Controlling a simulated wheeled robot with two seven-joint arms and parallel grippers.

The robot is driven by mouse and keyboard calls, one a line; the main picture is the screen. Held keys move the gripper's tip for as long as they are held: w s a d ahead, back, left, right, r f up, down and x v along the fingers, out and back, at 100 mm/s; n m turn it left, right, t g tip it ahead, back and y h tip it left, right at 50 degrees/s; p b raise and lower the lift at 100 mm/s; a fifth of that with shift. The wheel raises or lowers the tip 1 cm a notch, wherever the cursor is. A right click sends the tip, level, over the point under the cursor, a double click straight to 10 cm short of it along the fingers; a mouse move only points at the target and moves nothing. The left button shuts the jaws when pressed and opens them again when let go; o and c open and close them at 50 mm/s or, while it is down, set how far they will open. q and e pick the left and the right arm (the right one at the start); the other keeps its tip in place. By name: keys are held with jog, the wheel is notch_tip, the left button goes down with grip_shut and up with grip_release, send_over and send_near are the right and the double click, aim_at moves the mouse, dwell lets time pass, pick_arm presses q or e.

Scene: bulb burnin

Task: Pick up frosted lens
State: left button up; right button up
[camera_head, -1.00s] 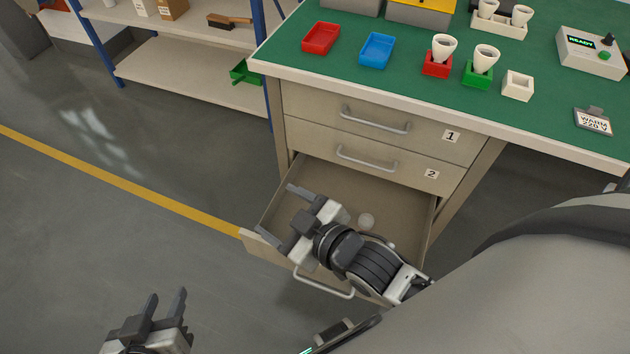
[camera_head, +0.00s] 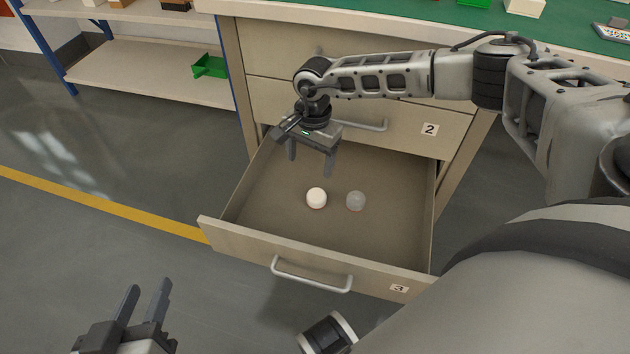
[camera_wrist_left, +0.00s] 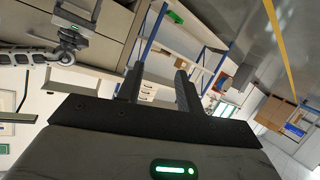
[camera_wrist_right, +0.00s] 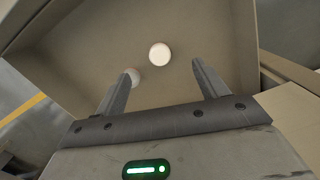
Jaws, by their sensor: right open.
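Two small round pieces lie on the floor of the open drawer. One is opaque white (camera_head: 316,198); the other is greyish and translucent (camera_head: 356,201). Neither is labelled, so I cannot tell for certain which is the frosted lens. My right gripper (camera_head: 312,162) is open and empty, pointing down over the drawer behind the white piece. In the right wrist view the white piece (camera_wrist_right: 159,54) shows beyond the gap between the fingers, and the translucent piece (camera_wrist_right: 131,76) is partly hidden by the left finger. My left gripper (camera_head: 147,290) is open and empty over the floor.
The pulled-out drawer (camera_head: 300,258), marked 3, has raised walls around the pieces. Drawer 2 (camera_head: 400,122) is shut above it, under the green-topped bench (camera_head: 400,12). A shelf with a green bin (camera_head: 210,66) stands at the left. The drawer floor is otherwise bare.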

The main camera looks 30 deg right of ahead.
jog(key=d, duration=0.3)
jog(key=b, duration=0.4)
send_over(317, 194)
jog(key=shift+h, duration=0.4)
notch_tip(317, 194, down, 9)
jog(key=shift+f, duration=0.7)
notch_tip(317, 194, down, 2)
jog(key=shift+a+f+b, duration=0.1)
jog(key=shift+f+b, duration=0.05)
jog(key=shift+b, duration=0.5)
notch_tip(317, 194, down, 3)
jog(key=shift+b, duration=0.7)
pick_arm(q)
jog(key=d+r+n+h, duration=0.1)
jog(key=d+r+n+t+h, duration=0.1)
jog(key=shift+w+t+h, duration=0.25)
jog(key=shift+t+h, duration=0.05)
pick_arm(e)
jog(key=c, duration=1)
